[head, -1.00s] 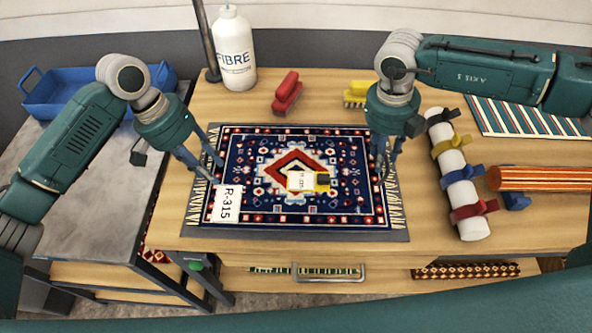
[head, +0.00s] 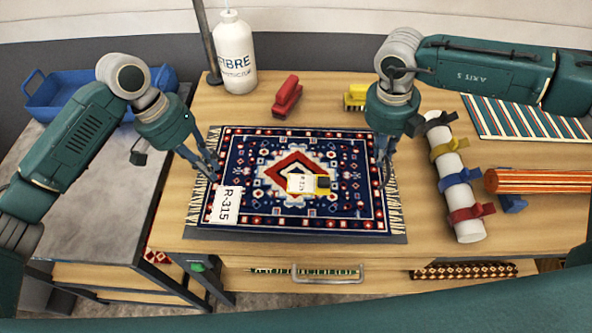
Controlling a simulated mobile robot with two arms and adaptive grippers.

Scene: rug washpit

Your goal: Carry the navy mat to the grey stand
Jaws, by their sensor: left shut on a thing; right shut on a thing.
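The navy mat (head: 250,165) is a patterned rug with a red centre diamond and fringed ends. It lies flat on a grey sheet (head: 300,237) on the wooden table. A white tag marked R-315 (head: 226,206) is at its left end, and a small white and yellow piece (head: 302,184) lies at its middle. My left gripper (head: 214,177) is shut on the mat's left edge. My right gripper (head: 383,180) is shut on its right edge. The grey bench (head: 95,185) on the left may be the grey stand; I cannot tell for sure.
A blue tray (head: 70,93) sits on the bench's far end. A white FIBRE bottle (head: 235,55), a red brush (head: 287,97) and a yellow brush (head: 356,96) stand behind the mat. A white roll with coloured clamps (head: 452,165) and an orange striped roll (head: 535,180) lie right.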

